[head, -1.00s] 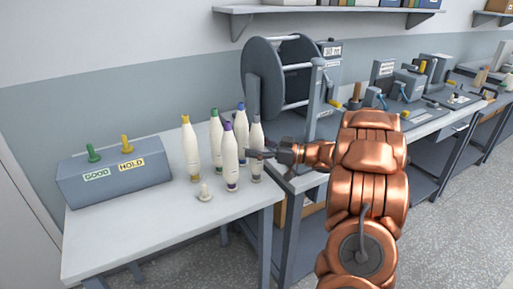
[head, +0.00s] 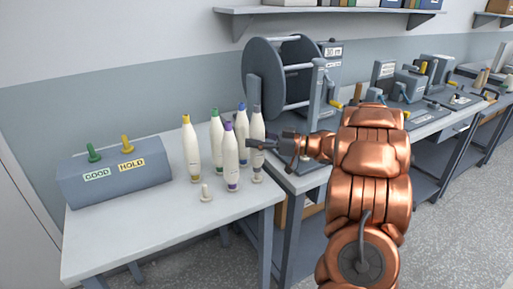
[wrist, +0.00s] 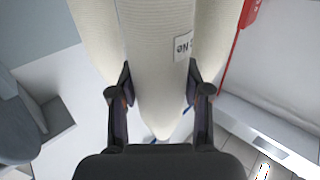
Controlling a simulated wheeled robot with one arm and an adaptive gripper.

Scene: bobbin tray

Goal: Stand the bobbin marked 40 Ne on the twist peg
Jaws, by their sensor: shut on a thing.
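Several white bobbins with coloured tips stand close together on the near table: yellow (head: 190,155), green (head: 216,140), purple (head: 230,160) and blue (head: 242,130). My gripper (head: 252,143) is shut on the grey-tipped bobbin (head: 257,128) at the right of this group. In the wrist view the held bobbin (wrist: 158,60) is between my fingers (wrist: 158,95); a partly visible label (wrist: 183,46) seems to read "Ne", its number hidden. The held bobbin looks upright in the head view. I cannot tell which peg is the twist peg.
A grey block (head: 115,187) holds green and yellow pegs above GOOD and HOLD labels. A small cream piece (head: 206,194) lies in front of the bobbins. A reel machine (head: 265,90) and other devices (head: 405,85) stand on benches to the right. The near table's front is clear.

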